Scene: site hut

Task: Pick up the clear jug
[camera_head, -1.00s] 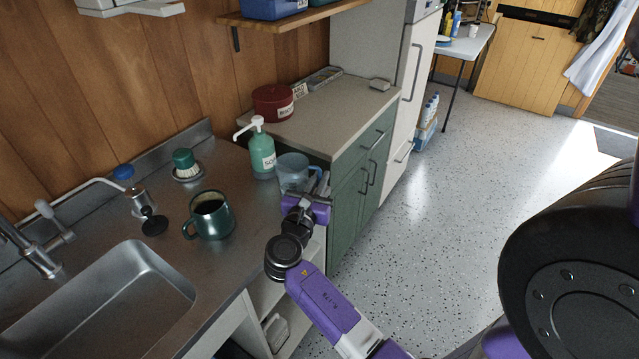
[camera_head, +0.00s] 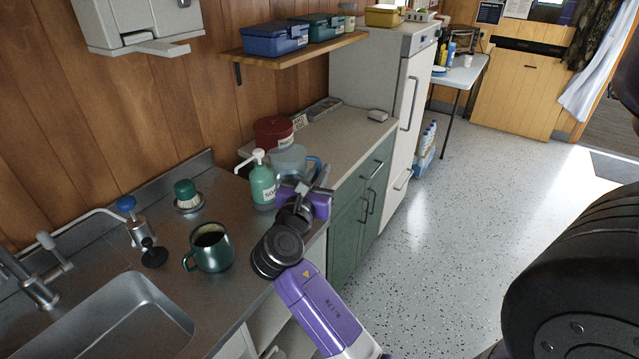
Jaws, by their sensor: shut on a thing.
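The clear jug (camera_head: 289,158) is a pale, see-through bluish vessel with a blue handle at its right side. My gripper (camera_head: 314,176) is shut on the jug, in front of it and at its right. The gripper and wrist hide the jug's lower part. The jug appears raised beside the green soap bottle, in front of the green cabinet's worktop. How far its base is above the counter cannot be seen.
The green soap pump bottle (camera_head: 262,184) stands close at the jug's left. A dark green mug (camera_head: 211,250) stands nearer on the steel counter, beside the sink (camera_head: 112,318). A red tin (camera_head: 273,131) is behind the jug. A shelf (camera_head: 296,51) with boxes hangs above.

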